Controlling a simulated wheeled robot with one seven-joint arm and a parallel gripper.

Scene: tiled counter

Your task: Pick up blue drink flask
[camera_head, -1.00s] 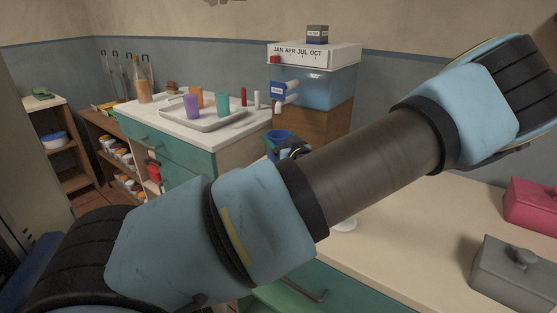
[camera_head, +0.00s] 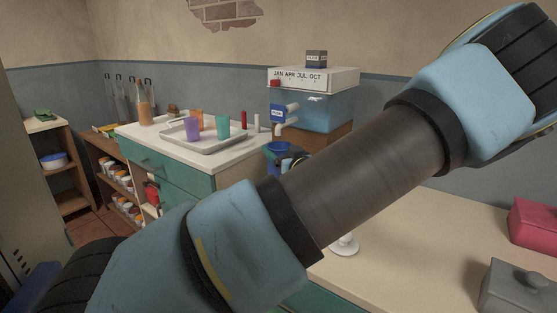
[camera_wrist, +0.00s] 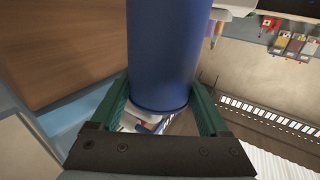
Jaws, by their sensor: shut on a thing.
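The blue drink flask (camera_wrist: 162,50) fills the middle of the wrist view as a plain dark blue cylinder, one end cut off by the frame. My gripper (camera_wrist: 163,102) has its two green fingers on either side of the flask and is shut on it. In the head view a small blue part of the flask (camera_head: 278,148) shows below the dispenser's spout. My gripper's dark end is partly seen just right of it, mostly hidden behind my arm.
A water dispenser (camera_head: 327,108) on a wooden stand (camera_head: 325,138) is close behind the flask. A tray (camera_head: 207,143) with several cups lies on the left counter. A grey box (camera_head: 522,288) and a red box (camera_head: 535,222) are at right. The counter (camera_head: 420,240) between is mostly clear.

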